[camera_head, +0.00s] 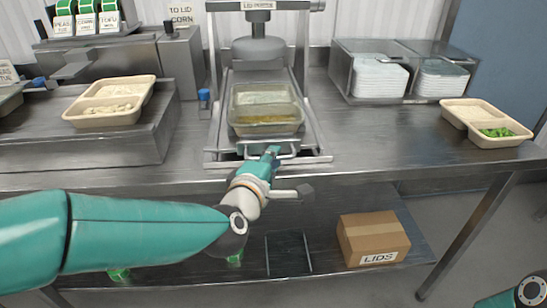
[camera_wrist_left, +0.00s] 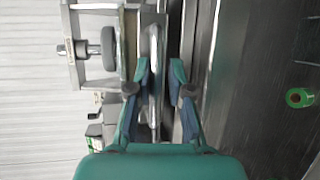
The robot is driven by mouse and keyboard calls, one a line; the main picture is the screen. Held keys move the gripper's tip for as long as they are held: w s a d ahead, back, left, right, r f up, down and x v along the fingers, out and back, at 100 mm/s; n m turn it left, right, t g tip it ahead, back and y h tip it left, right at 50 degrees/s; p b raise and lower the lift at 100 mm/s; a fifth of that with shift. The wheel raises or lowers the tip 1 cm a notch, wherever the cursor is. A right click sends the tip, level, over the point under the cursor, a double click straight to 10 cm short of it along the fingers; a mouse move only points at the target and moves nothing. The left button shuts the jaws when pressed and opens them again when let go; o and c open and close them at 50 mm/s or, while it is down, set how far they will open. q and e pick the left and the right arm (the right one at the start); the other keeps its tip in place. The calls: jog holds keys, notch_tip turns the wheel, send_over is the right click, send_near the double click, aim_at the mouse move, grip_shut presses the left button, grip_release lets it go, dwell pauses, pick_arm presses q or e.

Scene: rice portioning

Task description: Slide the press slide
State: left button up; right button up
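The press slide (camera_head: 222,139) is a metal frame under the lid press (camera_head: 258,50). A tray with two compartments (camera_head: 266,129), one holding yellow-brown food, sits in it below the press head. A bar handle (camera_head: 288,148) runs along the slide's front edge. My left gripper (camera_head: 272,152) is at this handle. In the left wrist view its two fingers (camera_wrist_left: 160,72) stand apart on either side of the metal bar (camera_wrist_left: 154,45), with a gap visible beside the bar. My right gripper is out of view; only part of my right arm shows at lower right.
A tray with pale food (camera_head: 108,115) sits on a raised stand at left. Lids (camera_head: 378,78) fill a clear bin at back right. A tray with green food (camera_head: 468,116) stands at far right. A LIDS box (camera_head: 372,233) is on the lower shelf. The counter between is clear.

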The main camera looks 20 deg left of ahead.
pick_arm(q)
jog(key=shift+o, duration=1.4)
jog(key=shift+d+f, duration=0.1)
jog(key=shift+f, duration=0.05)
jog(key=shift+r, duration=0.2)
jog(key=shift+s+a+r, duration=0.15)
jog(key=shift+s+r, duration=0.15)
jog(key=shift+s, duration=1.65)
jog(key=shift+s+a+r, duration=0.1)
jog(key=shift+s+r, duration=0.25)
jog(key=shift+s, duration=1.65)
jog(key=shift+s+a+r, duration=0.15)
jog(key=shift+s+r, duration=0.15)
jog(key=shift+s, duration=1.65)
